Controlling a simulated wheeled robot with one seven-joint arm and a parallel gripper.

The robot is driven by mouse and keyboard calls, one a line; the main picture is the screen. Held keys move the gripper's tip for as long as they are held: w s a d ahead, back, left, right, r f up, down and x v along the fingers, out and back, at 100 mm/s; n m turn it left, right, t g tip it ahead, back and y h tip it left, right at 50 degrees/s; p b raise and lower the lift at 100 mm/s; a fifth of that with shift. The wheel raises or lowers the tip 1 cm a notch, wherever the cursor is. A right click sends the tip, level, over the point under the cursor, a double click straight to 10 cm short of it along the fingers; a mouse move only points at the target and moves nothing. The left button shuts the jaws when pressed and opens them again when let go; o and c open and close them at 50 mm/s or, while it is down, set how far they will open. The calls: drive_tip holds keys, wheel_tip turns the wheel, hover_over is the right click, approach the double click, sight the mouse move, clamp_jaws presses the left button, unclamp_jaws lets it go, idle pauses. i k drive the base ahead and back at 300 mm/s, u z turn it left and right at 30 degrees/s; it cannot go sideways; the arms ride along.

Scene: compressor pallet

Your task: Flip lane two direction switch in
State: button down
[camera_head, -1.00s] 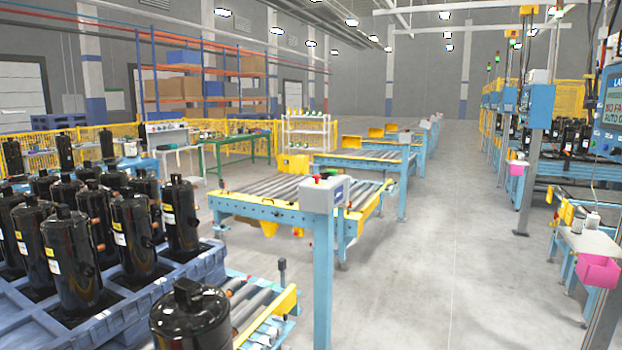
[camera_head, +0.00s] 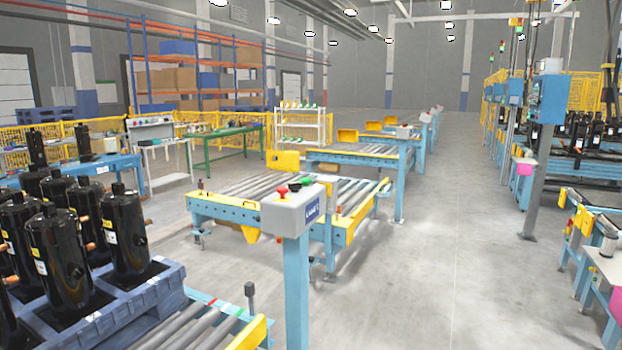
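A grey control box (camera_head: 290,212) stands on a light-blue post (camera_head: 297,290) near the middle of the view. It has a red mushroom button (camera_head: 282,192), a green part (camera_head: 306,182) and a blue label (camera_head: 312,212) on its right side. The label seems to start with "LANE", but its number is too small to read surely. I cannot make out a direction switch or its position on this box. My gripper is not in view.
A roller conveyor (camera_head: 262,190) stands behind the box, with further conveyors beyond. A blue pallet (camera_head: 150,292) with several black compressors (camera_head: 125,228) and a lower roller lane (camera_head: 185,330) are at front left. Grey floor (camera_head: 430,270) is open to the right.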

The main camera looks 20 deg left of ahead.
sight(294, 188)
drive_tip(key=i, duration=2.35)
drive_tip(key=u, duration=3.5)
